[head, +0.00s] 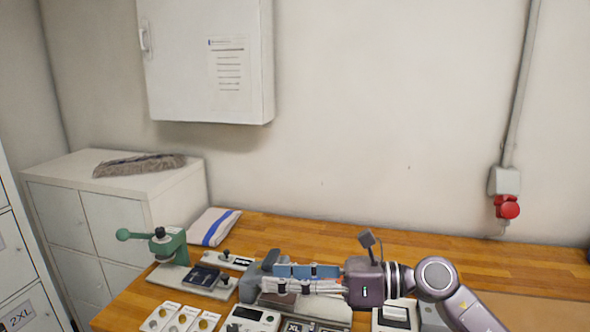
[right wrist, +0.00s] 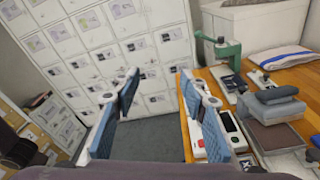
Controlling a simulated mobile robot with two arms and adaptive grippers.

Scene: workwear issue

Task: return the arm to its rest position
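My right arm comes in from the lower right of the head view and lies low over the wooden table (head: 355,236). Its right gripper (head: 277,279) points left. In the right wrist view the gripper (right wrist: 158,90) shows two blue-padded fingers spread wide apart with nothing between them, and grey floor shows through the gap. The gripper is open and empty. My left gripper is in neither view.
A green hand press (head: 168,245) stands at the table's left, near a white cloth with blue stripes (head: 214,227). Small cards (head: 180,318) and a white device (head: 250,318) lie in front. The table's back right is clear. Lockers (right wrist: 100,45) stand beyond the floor.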

